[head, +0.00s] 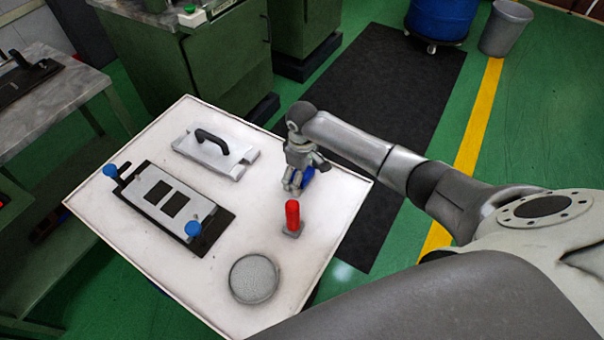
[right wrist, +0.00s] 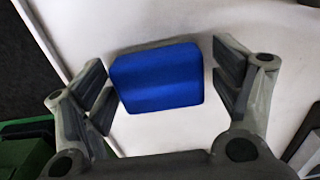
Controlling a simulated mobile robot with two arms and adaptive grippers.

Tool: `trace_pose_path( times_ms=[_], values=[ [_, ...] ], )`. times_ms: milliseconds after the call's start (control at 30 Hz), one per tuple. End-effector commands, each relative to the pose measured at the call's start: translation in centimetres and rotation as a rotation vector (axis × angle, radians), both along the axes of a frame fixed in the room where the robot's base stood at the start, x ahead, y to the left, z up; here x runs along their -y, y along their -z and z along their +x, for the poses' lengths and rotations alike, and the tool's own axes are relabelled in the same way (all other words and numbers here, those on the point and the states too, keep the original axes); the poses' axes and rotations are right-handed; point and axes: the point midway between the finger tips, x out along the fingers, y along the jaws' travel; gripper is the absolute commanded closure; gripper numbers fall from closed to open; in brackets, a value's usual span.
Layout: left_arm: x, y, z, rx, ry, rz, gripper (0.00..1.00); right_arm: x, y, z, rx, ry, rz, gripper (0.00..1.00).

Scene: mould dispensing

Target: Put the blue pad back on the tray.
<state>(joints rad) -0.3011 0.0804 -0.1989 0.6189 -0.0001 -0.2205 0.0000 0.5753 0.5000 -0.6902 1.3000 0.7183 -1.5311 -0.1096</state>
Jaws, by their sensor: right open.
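The blue pad (right wrist: 158,80) lies between the two spread fingers of my right gripper (right wrist: 160,88) in the right wrist view. A gap shows between the pad and the fingers on the right; the left finger is very close to its edge. In the head view the blue pad (head: 307,177) is partly hidden behind my right gripper (head: 293,186), near the right side of the white tray (head: 250,218). Whether the pad rests on the tray is hard to tell. My left gripper is not in view.
On the tray stand a red-handled piece (head: 292,215), a round grey dish (head: 254,278), a dark plate with blue knobs (head: 170,205) and a grey plate with a black handle (head: 215,150). Green cabinets (head: 228,62) stand behind. Bare surface surrounds the red piece.

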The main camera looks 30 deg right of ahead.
Motion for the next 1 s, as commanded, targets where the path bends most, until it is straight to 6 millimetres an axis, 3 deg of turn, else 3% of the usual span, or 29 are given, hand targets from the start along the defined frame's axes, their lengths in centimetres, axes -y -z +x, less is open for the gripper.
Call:
trace_pose_path(
  times_ms=[233,700,1000],
  values=[
    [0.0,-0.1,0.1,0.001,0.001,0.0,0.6,0.0,-1.7,0.1,0.003,-0.001,0.001,0.16],
    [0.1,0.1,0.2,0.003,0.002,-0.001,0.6,0.0,-10.8,0.1,0.002,0.0,0.001,0.16],
    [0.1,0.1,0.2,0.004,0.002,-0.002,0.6,0.0,-12.3,0.0,0.0,0.001,0.0,0.16]
  ],
)
